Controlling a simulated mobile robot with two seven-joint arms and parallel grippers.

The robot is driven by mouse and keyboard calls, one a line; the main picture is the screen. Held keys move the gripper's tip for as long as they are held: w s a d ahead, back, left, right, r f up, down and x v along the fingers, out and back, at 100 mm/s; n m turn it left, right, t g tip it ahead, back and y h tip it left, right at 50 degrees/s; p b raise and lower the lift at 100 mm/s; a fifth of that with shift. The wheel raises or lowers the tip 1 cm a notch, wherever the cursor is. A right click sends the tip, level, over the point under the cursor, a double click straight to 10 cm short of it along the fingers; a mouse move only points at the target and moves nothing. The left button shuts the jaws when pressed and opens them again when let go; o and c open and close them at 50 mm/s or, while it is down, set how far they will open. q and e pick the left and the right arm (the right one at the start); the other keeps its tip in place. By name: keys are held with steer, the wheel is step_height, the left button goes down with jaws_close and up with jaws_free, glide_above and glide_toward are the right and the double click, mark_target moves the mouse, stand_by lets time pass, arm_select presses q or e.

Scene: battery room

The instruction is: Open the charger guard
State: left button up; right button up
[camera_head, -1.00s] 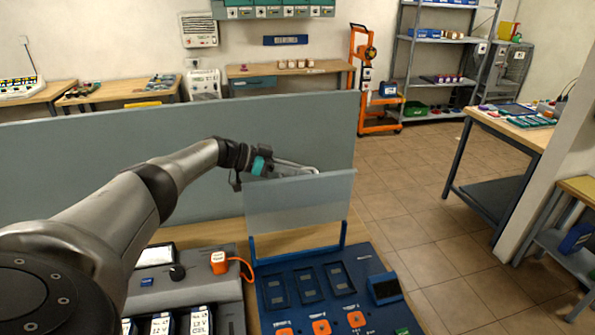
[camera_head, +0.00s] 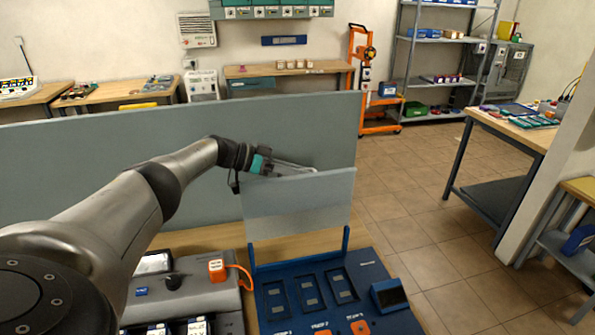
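The charger guard (camera_head: 298,207) is a translucent grey panel on blue side arms. It stands raised at the back of the blue charger (camera_head: 320,292), whose several dark bays lie uncovered in front of it. My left gripper (camera_head: 295,168) is at the guard's top edge, its fingers lying along that edge. Whether the fingers are closed on the edge or only touch it, I cannot tell. My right gripper is out of view.
A grey device with an orange plug (camera_head: 216,270) and cable stands left of the charger. A grey partition (camera_head: 110,150) rises behind the bench. Open tiled floor (camera_head: 420,210) lies to the right, before a workbench (camera_head: 508,130).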

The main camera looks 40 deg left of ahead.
arm_select(q)
steer(key=shift+s+a+r, duration=0.1)
steer(key=shift+s+a, duration=0.1)
steer(key=b+v, duration=0.1)
steer(key=v, duration=1.3)
steer(key=shift+s+a+b, duration=0.15)
steer(key=shift+s+b, duration=0.15)
steer(key=shift+b, duration=0.1)
steer(key=shift+r, duration=0.15)
